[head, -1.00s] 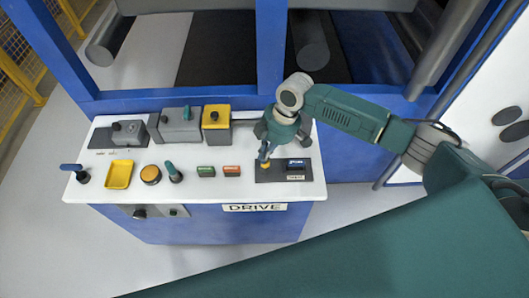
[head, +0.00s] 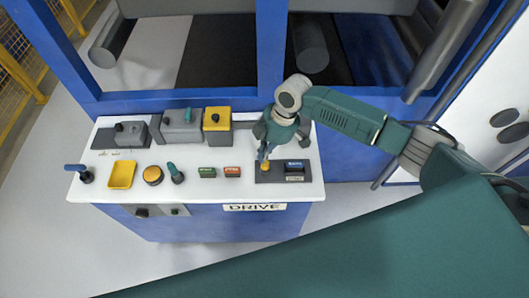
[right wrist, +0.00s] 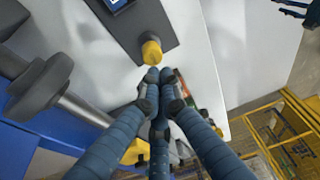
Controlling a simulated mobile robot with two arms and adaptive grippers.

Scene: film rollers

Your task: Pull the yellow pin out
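The yellow pin (right wrist: 152,52) stands in a dark plate (right wrist: 150,18) on the white panel. In the right wrist view its rounded yellow head shows just beyond my fingertips. My right gripper (right wrist: 160,76) has its blue fingers brought together at the tips, close to the pin's head and apparently not around it; whether they touch it I cannot tell. In the head view my right gripper (head: 264,154) points down over the left part of the dark plate, and partly covers the pin. My left gripper is not in view.
The panel also holds a yellow tray (head: 122,175), an orange round button (head: 153,175), a green button (head: 207,171), a red button (head: 232,171) and a yellow-topped box (head: 217,119). A blue frame with rollers (head: 310,50) stands behind. A grey bar (right wrist: 55,90) lies left in the wrist view.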

